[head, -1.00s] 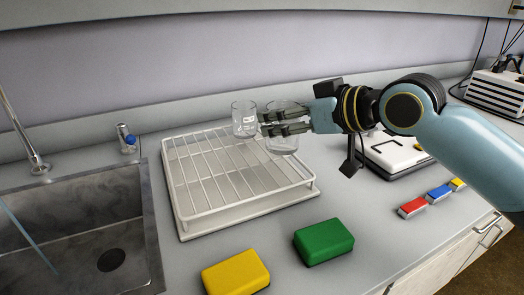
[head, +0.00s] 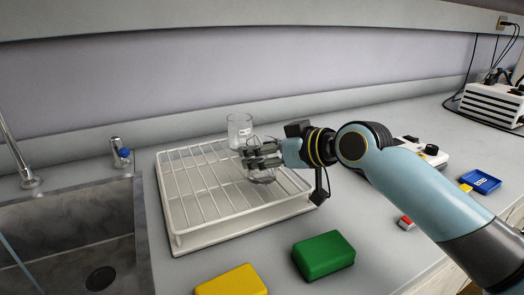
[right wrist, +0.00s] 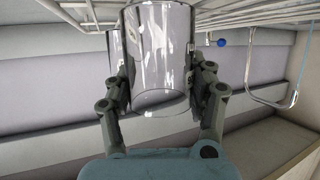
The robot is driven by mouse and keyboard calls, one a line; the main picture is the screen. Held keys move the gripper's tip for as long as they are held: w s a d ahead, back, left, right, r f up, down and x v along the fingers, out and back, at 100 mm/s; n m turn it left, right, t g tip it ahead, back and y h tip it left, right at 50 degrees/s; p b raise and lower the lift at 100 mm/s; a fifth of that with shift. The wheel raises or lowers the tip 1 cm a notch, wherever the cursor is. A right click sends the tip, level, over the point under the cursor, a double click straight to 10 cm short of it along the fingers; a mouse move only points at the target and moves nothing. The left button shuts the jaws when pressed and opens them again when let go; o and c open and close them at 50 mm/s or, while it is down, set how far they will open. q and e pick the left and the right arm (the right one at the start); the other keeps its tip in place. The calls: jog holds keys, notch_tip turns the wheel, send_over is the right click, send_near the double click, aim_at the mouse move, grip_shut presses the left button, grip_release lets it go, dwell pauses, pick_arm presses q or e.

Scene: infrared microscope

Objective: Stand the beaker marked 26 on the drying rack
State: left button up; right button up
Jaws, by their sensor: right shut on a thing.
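My right gripper (head: 262,157) is shut on a clear glass beaker (head: 262,174), fingers on both sides of its wall. The beaker is upright over the right part of the white wire drying rack (head: 205,231). I cannot tell whether its base touches the wires. In the right wrist view the held beaker (right wrist: 158,60) sits between both fingers (right wrist: 160,92), with part of a dark mark at its right edge that I cannot read. A second glass beaker (head: 239,130) with white markings stands behind it, near the rack's back edge. My left gripper is out of view.
A sink (head: 70,240) with a tap (head: 20,160) lies left of the rack. A yellow sponge (head: 231,281) and a green sponge (head: 323,255) lie in front. A blue tray (head: 480,182) is at the right. The rack's left part is empty.

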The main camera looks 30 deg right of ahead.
jog(key=o, duration=1.2)
jog(key=shift+c, duration=0.2)
jog(key=shift+s+d+r, duration=0.1)
jog(key=shift+s+r, duration=0.1)
jog(key=p+v, duration=0.4)
jog(key=v, duration=0.7)
jog(key=shift+s+r, duration=0.15)
jog(key=shift+s, duration=0.1)
jog(key=shift+d, duration=0.1)
